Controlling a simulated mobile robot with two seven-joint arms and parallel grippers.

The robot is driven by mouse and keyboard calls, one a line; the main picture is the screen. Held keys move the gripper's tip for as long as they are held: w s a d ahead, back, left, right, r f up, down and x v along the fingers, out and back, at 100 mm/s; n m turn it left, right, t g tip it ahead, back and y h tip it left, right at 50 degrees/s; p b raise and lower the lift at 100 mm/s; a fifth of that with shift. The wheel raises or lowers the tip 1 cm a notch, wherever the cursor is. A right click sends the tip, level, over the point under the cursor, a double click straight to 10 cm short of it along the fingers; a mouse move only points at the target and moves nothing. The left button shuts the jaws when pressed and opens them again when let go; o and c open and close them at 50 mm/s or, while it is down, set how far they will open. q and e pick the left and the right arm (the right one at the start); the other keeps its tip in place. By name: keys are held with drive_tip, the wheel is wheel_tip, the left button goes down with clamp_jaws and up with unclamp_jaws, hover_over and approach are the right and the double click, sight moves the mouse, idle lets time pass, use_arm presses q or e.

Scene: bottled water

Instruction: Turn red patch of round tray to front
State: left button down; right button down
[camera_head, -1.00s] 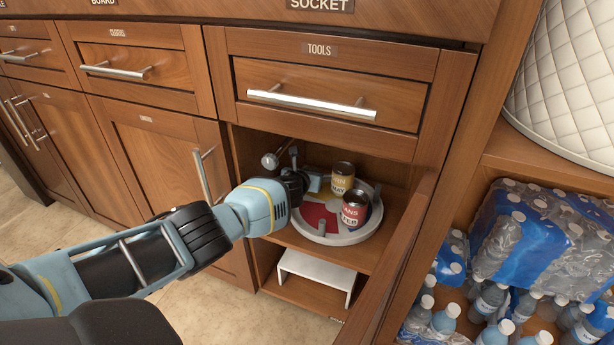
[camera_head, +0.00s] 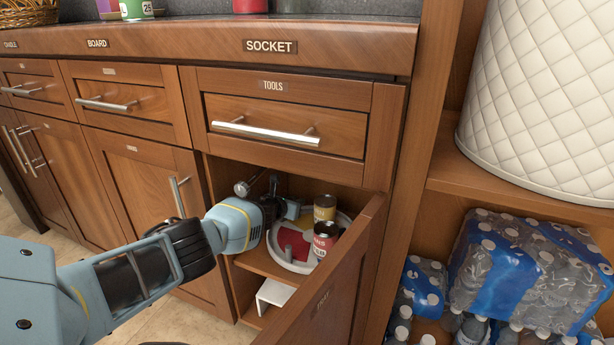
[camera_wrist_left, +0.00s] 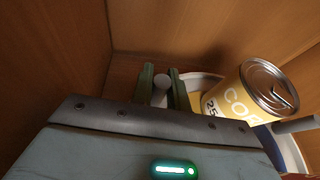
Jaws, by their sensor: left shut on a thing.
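The round tray (camera_head: 283,264) is pale grey and sits on the shelf of the open cabinet below the TOOLS drawer. Its red patch (camera_head: 292,239) shows at the left and front of the tray, partly behind a red can (camera_head: 325,240). A yellow can (camera_head: 325,208) stands behind the red one. My left gripper (camera_head: 297,208) reaches in over the tray's back left. In the left wrist view its fingers (camera_wrist_left: 161,88) are shut on a pale upright peg (camera_wrist_left: 162,84) at the tray. The yellow can (camera_wrist_left: 232,108) is close to their right. My right gripper is not in view.
The open cabinet door (camera_head: 325,300) stands just right of the tray. The cabinet's side wall is close on the left. A white stand (camera_head: 272,293) is on the level below. Packs of bottled water (camera_head: 520,270) lie farther right.

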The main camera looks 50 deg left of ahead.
sight(289, 222)
use_arm(q)
drive_tip(key=shift+w+d+f, duration=0.2)
drive_tip(key=shift+d, duration=0.35)
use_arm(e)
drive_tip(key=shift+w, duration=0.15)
use_arm(q)
drive_tip(key=c, duration=1.4)
unclamp_jaws()
drive_tip(key=shift+r, duration=0.1)
drive_tip(key=shift+o, duration=0.2)
drive_tip(key=shift+a, duration=0.1)
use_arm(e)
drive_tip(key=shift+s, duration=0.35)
use_arm(q)
drive_tip(key=shift+s+a+r, duration=0.1)
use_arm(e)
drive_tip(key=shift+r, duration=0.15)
